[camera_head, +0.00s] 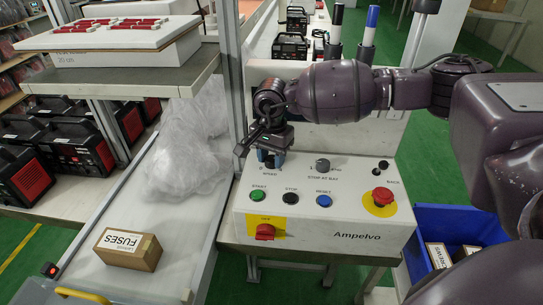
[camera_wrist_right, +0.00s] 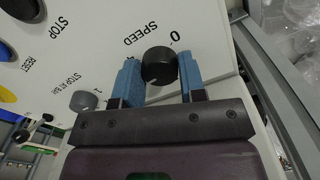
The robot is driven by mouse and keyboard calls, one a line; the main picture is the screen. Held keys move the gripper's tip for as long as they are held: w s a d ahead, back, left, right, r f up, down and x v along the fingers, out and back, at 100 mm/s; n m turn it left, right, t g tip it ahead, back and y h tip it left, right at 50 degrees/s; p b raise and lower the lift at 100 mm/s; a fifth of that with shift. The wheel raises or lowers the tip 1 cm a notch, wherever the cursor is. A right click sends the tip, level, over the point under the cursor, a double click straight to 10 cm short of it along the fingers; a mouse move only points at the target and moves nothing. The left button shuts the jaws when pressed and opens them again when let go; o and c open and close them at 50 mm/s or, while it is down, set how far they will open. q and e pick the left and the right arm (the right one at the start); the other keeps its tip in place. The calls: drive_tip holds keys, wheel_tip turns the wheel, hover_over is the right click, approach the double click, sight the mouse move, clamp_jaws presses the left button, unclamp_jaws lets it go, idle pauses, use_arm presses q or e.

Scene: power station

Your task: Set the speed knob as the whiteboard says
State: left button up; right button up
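The speed knob (camera_wrist_right: 159,66) is a round black knob on the sloping face of the white Ampelvo control box (camera_head: 330,236). A "0" and the word SPEED are printed beside it in the right wrist view; I cannot read its pointer. My left gripper is not in view. I see no readable whiteboard writing.
The box also has a stop-at-bay knob (camera_head: 322,165), green (camera_head: 258,195), black (camera_head: 291,197) and blue (camera_head: 323,200) buttons, a red mushroom button (camera_head: 382,196) and a red switch (camera_head: 265,232). A metal post (camera_head: 233,80) stands close left.

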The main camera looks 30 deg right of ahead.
drive_tip(key=c, duration=0.4)
drive_tip(key=shift+r+m+p, duration=0.15)
drive_tip(key=shift+m+p, duration=0.3)
drive_tip(key=shift+m, duration=0.95)
drive_tip(key=shift+m+p, duration=0.6)
drive_tip(key=shift+m, duration=0.5)
drive_tip(key=shift+m+p, duration=0.3)
drive_tip(key=shift+m, duration=0.9)
